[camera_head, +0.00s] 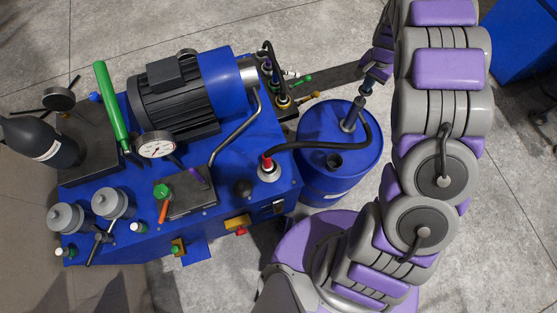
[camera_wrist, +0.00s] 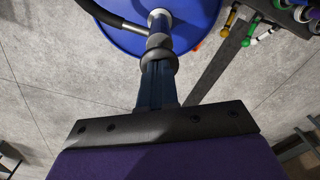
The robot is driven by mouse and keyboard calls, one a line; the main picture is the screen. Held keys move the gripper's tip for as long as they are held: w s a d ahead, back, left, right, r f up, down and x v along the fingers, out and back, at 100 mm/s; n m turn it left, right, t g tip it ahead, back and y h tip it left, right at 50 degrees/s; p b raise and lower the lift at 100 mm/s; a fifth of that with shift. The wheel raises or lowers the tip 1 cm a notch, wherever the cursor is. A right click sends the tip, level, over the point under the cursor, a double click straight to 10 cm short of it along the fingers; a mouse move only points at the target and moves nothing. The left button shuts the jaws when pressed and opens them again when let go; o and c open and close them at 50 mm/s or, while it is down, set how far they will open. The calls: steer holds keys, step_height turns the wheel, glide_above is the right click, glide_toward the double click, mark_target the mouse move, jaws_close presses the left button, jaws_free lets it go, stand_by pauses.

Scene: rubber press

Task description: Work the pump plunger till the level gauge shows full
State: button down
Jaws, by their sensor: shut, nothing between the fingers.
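The blue drum (camera_head: 323,182) stands right of the blue machine, with a hand pump (camera_head: 350,121) upright on its lid. In the wrist view the grey pump plunger (camera_wrist: 158,38) rises from the drum lid (camera_wrist: 205,22) toward me. My gripper (camera_head: 366,88) is above the pump; in the wrist view its closed dark fingers (camera_wrist: 158,75) line up with the plunger's round top. I cannot tell whether they touch it. A round dial gauge (camera_head: 156,146) with a white face sits on the machine; its reading is too small to read. I cannot make out a separate level gauge.
A black hose (camera_head: 368,132) curves from the pump to a red-topped fitting (camera_head: 267,168) on the machine. The motor (camera_head: 180,95), a green handle (camera_head: 110,105) and small valves (camera_head: 285,99) crowd its top.

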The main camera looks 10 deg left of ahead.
steer(key=shift+f, duration=2.15)
steer(key=shift+r+p, duration=0.85)
steer(key=shift+r, duration=2.4)
steer(key=shift+f, duration=0.15)
steer(key=shift+f, duration=3.1)
steer(key=shift+r+p, duration=0.7)
steer(key=shift+r, duration=2.6)
